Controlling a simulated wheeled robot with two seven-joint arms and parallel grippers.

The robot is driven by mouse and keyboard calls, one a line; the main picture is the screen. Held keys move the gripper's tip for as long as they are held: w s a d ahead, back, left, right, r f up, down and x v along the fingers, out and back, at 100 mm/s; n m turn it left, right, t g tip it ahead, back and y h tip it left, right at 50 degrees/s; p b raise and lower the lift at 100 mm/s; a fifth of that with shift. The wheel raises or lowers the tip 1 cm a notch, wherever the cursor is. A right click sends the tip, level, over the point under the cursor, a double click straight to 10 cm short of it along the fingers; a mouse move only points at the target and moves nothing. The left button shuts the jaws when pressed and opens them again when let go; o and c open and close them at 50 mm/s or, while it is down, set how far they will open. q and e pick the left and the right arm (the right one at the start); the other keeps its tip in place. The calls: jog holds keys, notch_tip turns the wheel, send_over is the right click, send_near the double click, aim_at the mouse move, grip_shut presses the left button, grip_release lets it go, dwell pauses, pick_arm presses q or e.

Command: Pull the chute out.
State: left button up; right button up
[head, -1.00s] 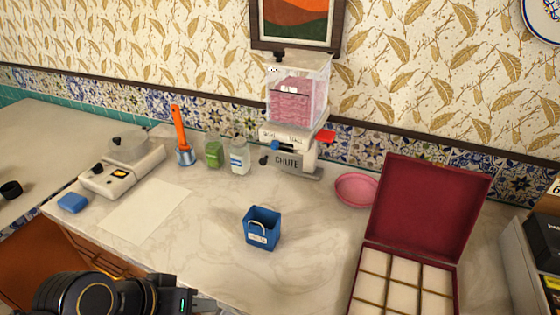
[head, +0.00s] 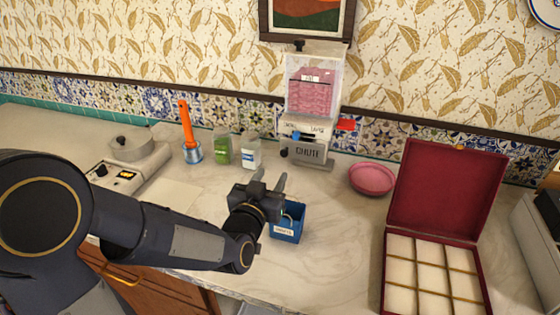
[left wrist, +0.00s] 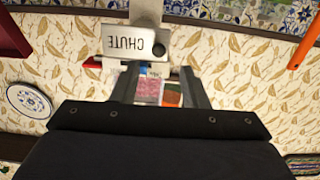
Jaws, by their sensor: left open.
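The grey chute (head: 308,154), labelled CHUTE, sits at the base of the dispenser (head: 313,90). A dark knob (head: 284,153) is at its left end. The chute also shows upside down in the left wrist view (left wrist: 127,42), just beyond the fingertips, with its dark knob (left wrist: 158,48) between the two finger lines. My left gripper (head: 271,180) is open and empty, in front of the chute and apart from it. It is over the blue box (head: 287,228) and hides part of it. My right gripper is not in view.
Two jars, one green (head: 222,147) and one white-lidded (head: 250,151), stand left of the chute. A pink dish (head: 371,179) and an open red box (head: 445,195) with compartments are to the right. A scale (head: 130,160) and an orange-handled tool (head: 188,130) are at left.

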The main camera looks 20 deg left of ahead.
aim_at(283, 155)
pick_arm(q)
jog(key=shift+w+d+r, duration=0.15)
jog(key=shift+w+r, duration=0.05)
jog(key=shift+w, duration=0.35)
jog(key=w+p, duration=0.1)
jog(key=w, duration=0.6)
jog(key=shift+d, duration=0.1)
jog(key=shift+s, duration=0.1)
grip_shut()
